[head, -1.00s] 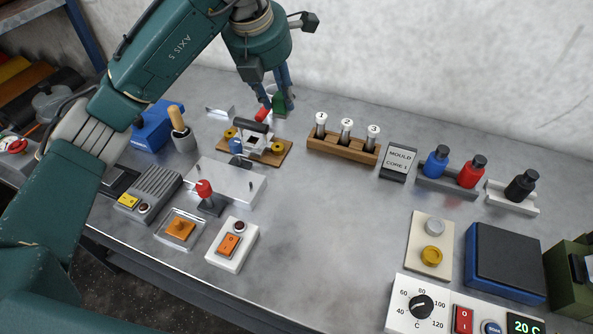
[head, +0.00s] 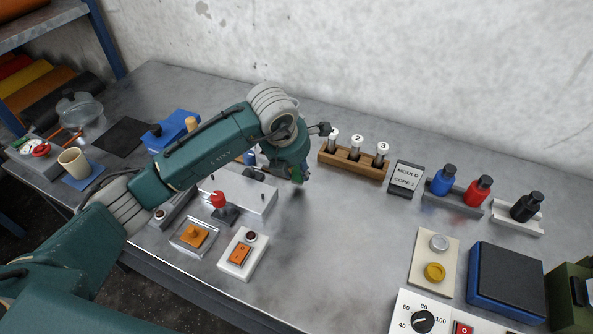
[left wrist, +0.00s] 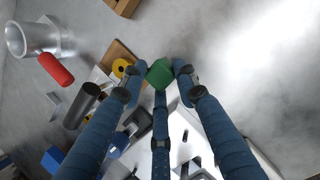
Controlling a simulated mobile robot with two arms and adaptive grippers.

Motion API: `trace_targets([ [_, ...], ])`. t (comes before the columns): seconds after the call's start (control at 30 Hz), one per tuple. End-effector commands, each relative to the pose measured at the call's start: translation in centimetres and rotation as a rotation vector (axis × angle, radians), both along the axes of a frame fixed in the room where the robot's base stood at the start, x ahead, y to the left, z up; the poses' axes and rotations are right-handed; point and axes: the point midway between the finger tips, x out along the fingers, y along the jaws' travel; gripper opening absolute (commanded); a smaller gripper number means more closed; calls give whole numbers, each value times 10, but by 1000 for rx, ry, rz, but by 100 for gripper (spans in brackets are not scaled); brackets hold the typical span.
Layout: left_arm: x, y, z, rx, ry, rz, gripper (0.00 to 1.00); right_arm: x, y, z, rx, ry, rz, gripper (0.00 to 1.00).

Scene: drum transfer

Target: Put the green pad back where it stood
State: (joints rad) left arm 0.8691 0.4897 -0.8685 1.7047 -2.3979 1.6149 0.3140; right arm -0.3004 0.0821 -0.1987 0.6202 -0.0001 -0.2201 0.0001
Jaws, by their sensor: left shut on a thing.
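My left gripper (head: 297,177) hangs over the metal table, right of the long white block and in front of the numbered-cylinder rack. In the left wrist view its blue fingers (left wrist: 160,80) are shut on the green pad (left wrist: 159,73), a small green block at the fingertips. Only a bit of the pad (head: 302,172) shows in the head view. It appears held above the table; the exact gap is hard to tell. My right gripper is in neither view.
A wooden rack (head: 352,164) with cylinders stands behind the gripper, with the mould sign (head: 406,178) to its right. The white block (head: 236,192), red-knobbed lever (head: 219,201) and orange-button box (head: 242,253) stand left. The table's middle (head: 340,240) is clear.

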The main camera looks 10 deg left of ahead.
Motion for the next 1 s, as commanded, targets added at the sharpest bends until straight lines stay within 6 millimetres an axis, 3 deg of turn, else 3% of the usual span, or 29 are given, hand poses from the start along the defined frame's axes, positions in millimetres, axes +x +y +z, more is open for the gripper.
trace_targets([
  [0.17, 0, 0, -20, -1, 1, 1, 4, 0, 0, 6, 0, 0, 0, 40],
  [0.57, 0, 0, -27, 0, -1, 0, 4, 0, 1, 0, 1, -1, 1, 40],
  [0.6, 0, 0, -25, 0, -1, 0, 36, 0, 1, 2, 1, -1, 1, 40],
  [0.67, 0, 0, -25, 0, -1, 0, 48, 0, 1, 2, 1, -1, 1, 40],
  [1.0, 0, 0, -23, 0, 0, 1, 49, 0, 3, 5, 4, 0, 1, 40],
])
